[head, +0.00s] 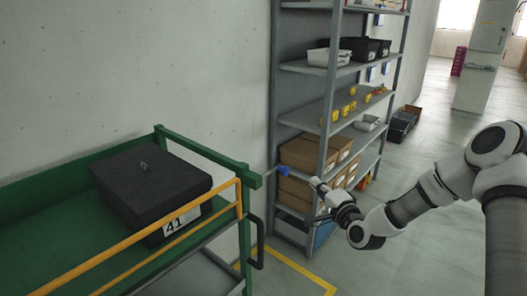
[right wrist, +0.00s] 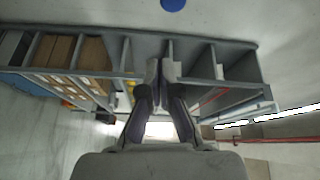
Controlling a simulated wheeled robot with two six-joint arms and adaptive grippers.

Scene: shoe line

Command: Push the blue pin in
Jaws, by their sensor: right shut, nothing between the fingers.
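The blue pin (head: 283,170) sticks out on a thin grey rod from the end of the green frame, with its blue head facing right. In the right wrist view, a blue round head (right wrist: 172,4) is cut off by the top edge. My right gripper (head: 315,182) is shut and empty. It is just right of the blue head and slightly lower in the head view, with a small gap showing between them. Its closed fingertips (right wrist: 163,72) also show in the right wrist view, below the blue head. My left gripper is not in view.
A dark box (head: 150,178) labelled 41 lies on the green rack (head: 205,152), behind a yellow rail (head: 150,243). A black handle (head: 257,243) hangs at the rack's end. A grey shelf (head: 333,70) with cartons and bins stands behind my gripper. The floor at right is open.

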